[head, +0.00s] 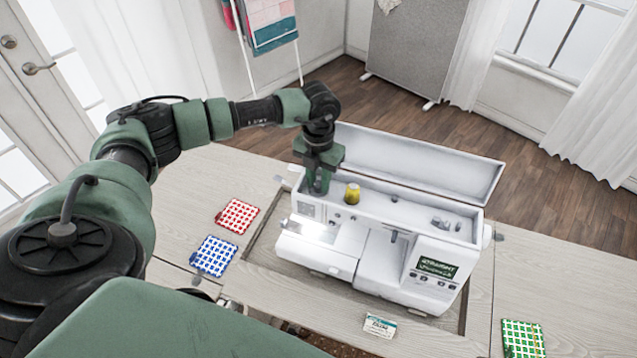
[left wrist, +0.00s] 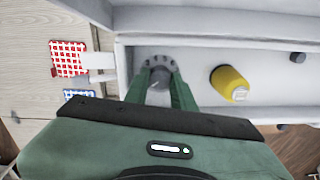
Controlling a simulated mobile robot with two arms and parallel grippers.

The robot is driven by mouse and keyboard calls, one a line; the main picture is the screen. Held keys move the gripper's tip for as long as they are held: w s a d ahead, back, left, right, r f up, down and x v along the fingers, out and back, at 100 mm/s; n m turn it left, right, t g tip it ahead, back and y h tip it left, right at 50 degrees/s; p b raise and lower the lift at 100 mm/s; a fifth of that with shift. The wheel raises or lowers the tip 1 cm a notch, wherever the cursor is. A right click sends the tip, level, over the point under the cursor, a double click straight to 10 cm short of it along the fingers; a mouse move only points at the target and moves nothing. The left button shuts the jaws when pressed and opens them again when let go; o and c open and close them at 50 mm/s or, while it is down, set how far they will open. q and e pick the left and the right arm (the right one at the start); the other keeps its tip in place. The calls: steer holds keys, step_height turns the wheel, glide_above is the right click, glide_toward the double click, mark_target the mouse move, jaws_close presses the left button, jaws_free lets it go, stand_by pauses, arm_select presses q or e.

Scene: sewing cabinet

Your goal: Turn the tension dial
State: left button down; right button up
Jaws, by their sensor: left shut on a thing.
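The white sewing machine (head: 372,255) stands in the cabinet top with its lid open at the back. My left gripper (head: 319,188) reaches down into the open top compartment at its left end. In the left wrist view the gripper (left wrist: 160,88) has its two green fingers around the small grey tension dial (left wrist: 161,74), which has dark marks around it. The gripper is shut on the dial, and the fingers hide its sides. A yellow thread spool (head: 352,193) stands to the right of the gripper; it also shows in the left wrist view (left wrist: 229,83). My right gripper is not in view.
Red (head: 237,215), blue (head: 215,256) and green (head: 522,338) checked cloth pieces lie on the table. A small labelled packet (head: 380,326) lies at the front. The raised lid (head: 420,165) stands behind the compartment.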

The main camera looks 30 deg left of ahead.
arm_select(q)
steer(key=m+b, duration=0.1)
steer(key=m, duration=0.1)
steer(key=m+b, duration=0.1)
steer(key=b, duration=0.1)
steer(key=m+b, duration=0.2)
steer(key=shift+f+m, duration=0.25)
steer(key=shift+m, duration=0.05)
steer(key=m+b, duration=0.2)
steer(key=shift+m+b, duration=0.3)
steer(key=shift+b, duration=0.05)
steer(key=m+b, duration=0.3)
steer(key=m, duration=0.1)
steer(key=shift+r+m+b, duration=0.15)
steer(key=shift+m+b, duration=1.05)
steer(key=shift+m, duration=0.9)
steer(key=c, duration=1.5)
jaws_free()
steer(key=shift+w, duration=0.1)
steer(key=shift+o, duration=0.2)
steer(key=shift+r, duration=0.15)
